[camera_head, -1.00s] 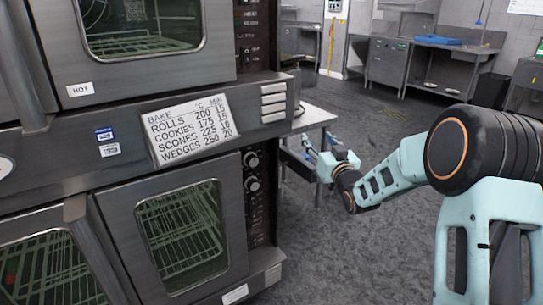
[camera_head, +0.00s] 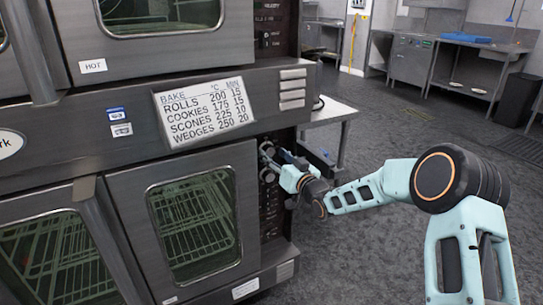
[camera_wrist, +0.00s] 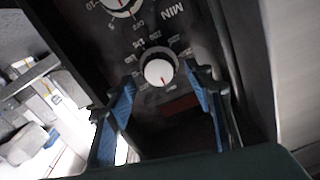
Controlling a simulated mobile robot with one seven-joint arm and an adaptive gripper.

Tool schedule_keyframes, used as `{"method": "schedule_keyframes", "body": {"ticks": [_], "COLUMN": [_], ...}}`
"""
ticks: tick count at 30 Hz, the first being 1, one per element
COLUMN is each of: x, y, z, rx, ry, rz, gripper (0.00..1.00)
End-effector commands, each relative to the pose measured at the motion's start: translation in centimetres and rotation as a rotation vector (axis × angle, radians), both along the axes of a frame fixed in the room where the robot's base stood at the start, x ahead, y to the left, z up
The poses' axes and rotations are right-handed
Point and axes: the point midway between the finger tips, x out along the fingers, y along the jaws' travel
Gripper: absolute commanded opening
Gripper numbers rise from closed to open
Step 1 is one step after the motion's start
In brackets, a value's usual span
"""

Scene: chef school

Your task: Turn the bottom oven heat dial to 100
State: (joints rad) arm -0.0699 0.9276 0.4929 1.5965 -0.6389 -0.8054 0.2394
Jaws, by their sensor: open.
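The heat dial (camera_wrist: 158,72) has a white centre, a light ring and numbers around it; a short red mark points to the lower edge in the wrist view. I cannot read its setting surely. My gripper (camera_wrist: 163,78) is open, its blue-padded fingers on either side of this dial; contact is not clear. In the head view my gripper (camera_head: 279,160) is at the control panel right of the bottom oven door (camera_head: 246,215), near the upper of two dials.
A second dial marked MIN (camera_wrist: 120,6) is close by in the wrist view. A bake chart (camera_head: 205,108) is fixed above the bottom oven. A metal table (camera_head: 335,112) stands behind my gripper. The grey floor (camera_head: 370,240) around my arm is clear.

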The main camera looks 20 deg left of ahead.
Motion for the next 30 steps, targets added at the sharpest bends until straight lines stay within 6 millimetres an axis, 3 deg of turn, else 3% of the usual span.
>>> {"method": "schedule_keyframes", "body": {"ticks": [6,17,28,30], "x": [1.2,1.4,1.4,1.4], "y": [1.4,1.6,1.6,1.6], "z": [-0.1,0.0,0.0,0.0], "rx": [0.001,0.000,0.000,0.000], "ry": [0.001,0.000,0.000,0.000], "rz": [0.000,0.000,0.000,0.000], "gripper": [0.48,0.48,0.08,0.06]}}
